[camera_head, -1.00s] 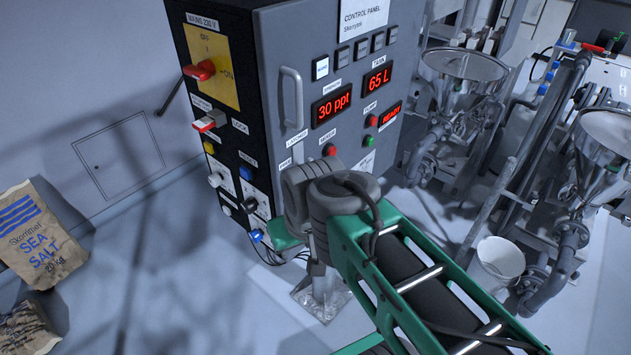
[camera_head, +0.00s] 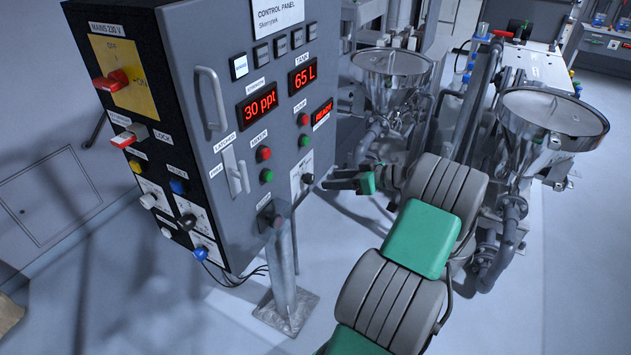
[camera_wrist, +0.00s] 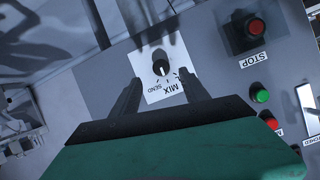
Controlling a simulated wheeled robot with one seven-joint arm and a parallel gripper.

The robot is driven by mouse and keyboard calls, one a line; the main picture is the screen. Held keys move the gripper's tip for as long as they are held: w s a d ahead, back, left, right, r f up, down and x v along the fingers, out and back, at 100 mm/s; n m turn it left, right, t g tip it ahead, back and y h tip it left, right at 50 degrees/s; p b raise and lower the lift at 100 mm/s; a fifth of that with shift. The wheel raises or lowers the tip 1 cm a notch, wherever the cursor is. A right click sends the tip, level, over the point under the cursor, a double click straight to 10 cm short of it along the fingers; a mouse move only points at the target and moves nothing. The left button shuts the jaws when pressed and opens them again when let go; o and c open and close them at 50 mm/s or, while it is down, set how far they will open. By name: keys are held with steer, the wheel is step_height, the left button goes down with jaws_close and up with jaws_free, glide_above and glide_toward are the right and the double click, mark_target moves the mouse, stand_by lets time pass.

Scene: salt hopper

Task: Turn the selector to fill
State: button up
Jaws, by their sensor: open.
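The selector is a small black knob (camera_wrist: 160,66) on a white plate marked MIX and SEND, upside down in the wrist view. Its white pointer mark faces the side with these labels. A FILL label is not readable. In the head view the selector's white plate (camera_head: 300,183) is at the lower right of the grey panel front. My gripper (camera_wrist: 160,82) is open and empty. Its two dark fingers are apart, one to each side of the plate, with the knob between and slightly beyond their tips. I cannot tell whether they touch the panel.
A red STOP button (camera_wrist: 255,27) and a green button (camera_wrist: 260,95) lie right of the selector in the wrist view. The grey control panel (camera_head: 225,150) carries lit displays and a handle. A metal post (camera_head: 284,275) stands below it. Steel hoppers (camera_head: 553,113) stand to the right.

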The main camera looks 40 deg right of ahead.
mark_target(312, 179)
steer(key=x, duration=0.2)
steer(key=p+x, duration=0.1)
steer(key=x, duration=0.2)
steer(key=p+x, duration=0.1)
steer(key=x, duration=0.1)
steer(key=shift+w+a+r, duration=0.15)
steer(key=shift+w+r, duration=0.1)
steer(key=shift+w, duration=0.15)
steer(key=shift+c, duration=0.3)
jaws_close()
